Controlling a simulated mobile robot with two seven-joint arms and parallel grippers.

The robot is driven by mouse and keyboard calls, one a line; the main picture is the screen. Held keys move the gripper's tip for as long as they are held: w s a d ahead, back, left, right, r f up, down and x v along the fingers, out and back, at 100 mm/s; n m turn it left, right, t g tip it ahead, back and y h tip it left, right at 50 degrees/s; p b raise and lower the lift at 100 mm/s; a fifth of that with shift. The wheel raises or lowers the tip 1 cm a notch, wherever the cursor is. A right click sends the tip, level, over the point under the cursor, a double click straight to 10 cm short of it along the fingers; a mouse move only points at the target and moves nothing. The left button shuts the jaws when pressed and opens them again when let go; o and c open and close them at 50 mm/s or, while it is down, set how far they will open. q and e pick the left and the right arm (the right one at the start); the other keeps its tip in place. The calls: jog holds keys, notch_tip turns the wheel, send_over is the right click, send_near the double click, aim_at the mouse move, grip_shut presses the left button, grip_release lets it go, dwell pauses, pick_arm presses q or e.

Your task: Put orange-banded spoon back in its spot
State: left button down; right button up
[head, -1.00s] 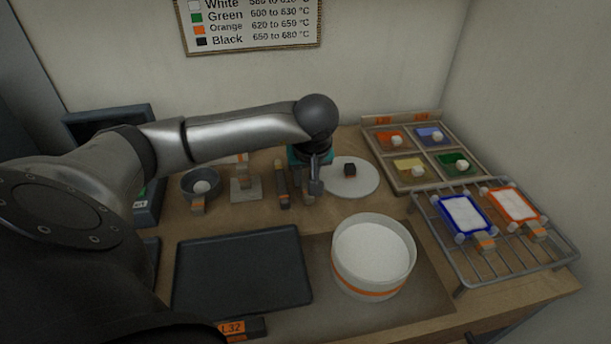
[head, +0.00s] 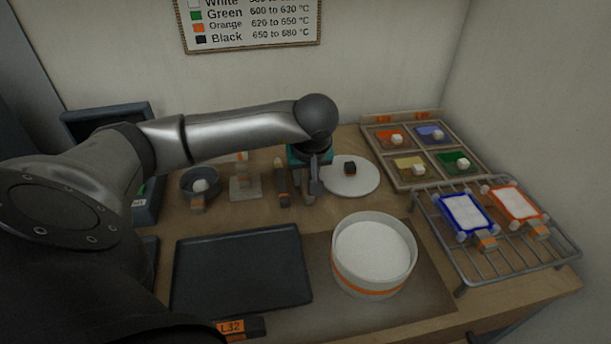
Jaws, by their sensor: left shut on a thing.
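Further left, a small pale stand (head: 246,190) holds an upright piece with an orange mark. I cannot clearly pick out the orange-banded spoon. My right gripper is not in view.
A dark bowl (head: 186,184) with a white lump stands left of the stand. An empty dark tray (head: 242,293) and an orange-banded white tub (head: 336,277) are in front. A wire rack (head: 463,282) and a sectioned colour tray (head: 379,134) are at right.

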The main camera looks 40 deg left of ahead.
pick_arm(q)
jog(key=shift+f+b, duration=0.3)
jog(key=c, duration=0.6)
grip_release()
jog(key=shift+r, duration=0.1)
jog(key=p+v, duration=0.2)
jog(key=v, duration=1.3)
jog(key=shift+r, duration=0.1)
